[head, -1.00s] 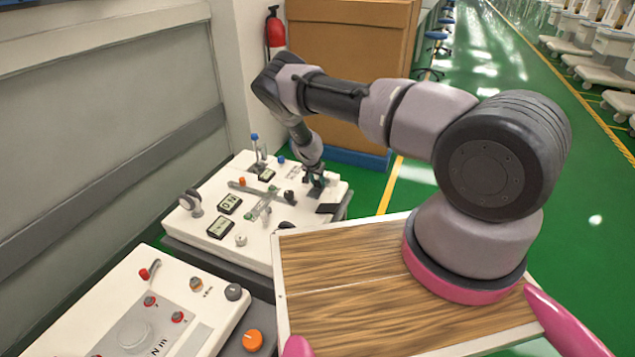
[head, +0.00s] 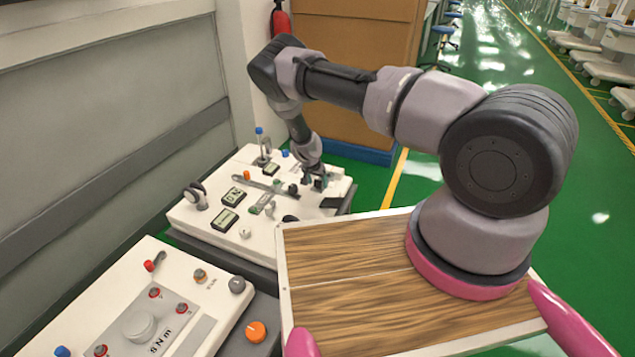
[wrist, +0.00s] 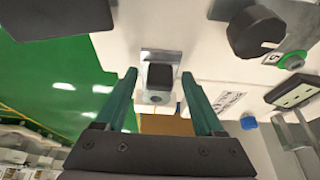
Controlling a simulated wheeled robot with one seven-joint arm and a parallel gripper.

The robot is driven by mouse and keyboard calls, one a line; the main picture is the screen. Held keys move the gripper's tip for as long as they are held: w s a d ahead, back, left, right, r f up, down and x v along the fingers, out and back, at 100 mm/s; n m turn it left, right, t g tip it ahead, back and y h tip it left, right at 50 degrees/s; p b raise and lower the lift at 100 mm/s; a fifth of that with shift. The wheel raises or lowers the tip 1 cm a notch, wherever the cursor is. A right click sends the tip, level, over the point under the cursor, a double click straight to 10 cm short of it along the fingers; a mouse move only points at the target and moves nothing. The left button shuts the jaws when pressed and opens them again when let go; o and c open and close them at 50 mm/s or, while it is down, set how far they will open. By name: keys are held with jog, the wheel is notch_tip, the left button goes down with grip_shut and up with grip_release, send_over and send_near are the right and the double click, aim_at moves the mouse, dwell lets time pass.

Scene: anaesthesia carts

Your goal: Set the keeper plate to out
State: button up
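A small bright metal plate with a black block on it (wrist: 160,76) is on the white panel in the wrist view. It looks like the keeper plate, but I see no label that confirms this. My gripper (wrist: 159,78) is open, with one green finger on each side of the black block and a visible gap on both sides. In the head view my gripper (head: 316,182) is low over the right part of the far white panel (head: 262,240). There the fingers and arm hide the plate. I cannot tell its setting.
A large black knob (wrist: 256,31) and a blue knob (wrist: 249,122) are near the fingers. The far panel also carries a long grey lever (head: 258,184) and dark displays (head: 224,219). A nearer panel (head: 110,285) is at lower left. Green floor (head: 372,185) lies to the right.

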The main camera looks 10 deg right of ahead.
jog(key=v, duration=1)
jog(key=shift+s+r, duration=0.15)
jog(key=shift+r, duration=0.2)
jog(key=shift+a+r, duration=0.1)
jog(key=shift+a, duration=0.05)
jog(key=s+d+r+y, duration=0.1)
jog(key=s+r+y, duration=0.25)
jog(key=r, duration=1.75)
jog(key=s+d+r+y, duration=0.2)
jog(key=s+r, duration=0.2)
jog(key=r, duration=1.6)
jog(key=s+d+r+t, duration=0.2)
jog(key=s+d+r, duration=0.1)
jog(key=s+r, duration=0.6)
jog(key=s+d+r+n, duration=0.1)
jog(key=s+r, duration=0.1)
jog(key=s, duration=0.4)
jog(key=s+d+r+t, duration=0.1)
jog(key=s+d+r, duration=0.1)
jog(key=s, duration=0.5)
jog(key=s+d+r+n+h, duration=0.1)
jog(key=s+r, duration=0.2)
jog(key=s, duration=0.3)
jog(key=shift+s+d+r+n+t, duration=0.2)
jog(key=shift+r+n+t, duration=0.1)
jog(key=shift+r, duration=0.05)
